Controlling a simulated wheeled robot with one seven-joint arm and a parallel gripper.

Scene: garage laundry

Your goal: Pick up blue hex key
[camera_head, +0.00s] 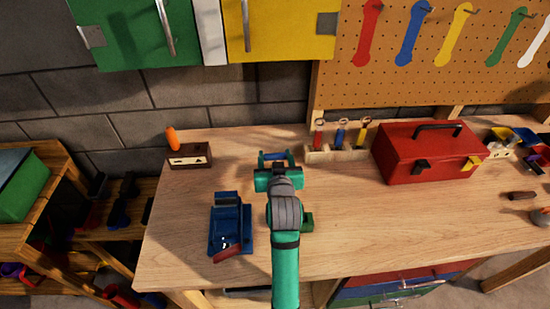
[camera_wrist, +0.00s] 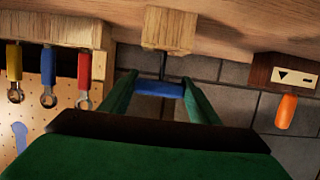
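The blue hex key shows in the wrist view as a blue handle (camera_wrist: 160,88) with a thin dark shaft running to a small wooden block (camera_wrist: 168,30). The handle also shows in the head view (camera_head: 273,155), above the rear part of the workbench. My gripper (camera_head: 276,158) has its green fingers at the two ends of the handle. In the wrist view the fingers (camera_wrist: 159,86) appear to touch both ends, with the handle filling the gap. In the head view my gripper hides the shaft and the block.
A wooden rack (camera_head: 335,154) with red, blue and yellow tools stands right of my gripper, beside a red toolbox (camera_head: 425,155). A blue vise (camera_head: 228,225) sits at front left. A wooden block with an orange handle (camera_head: 188,155) stands at back left. The right-front bench top is clear.

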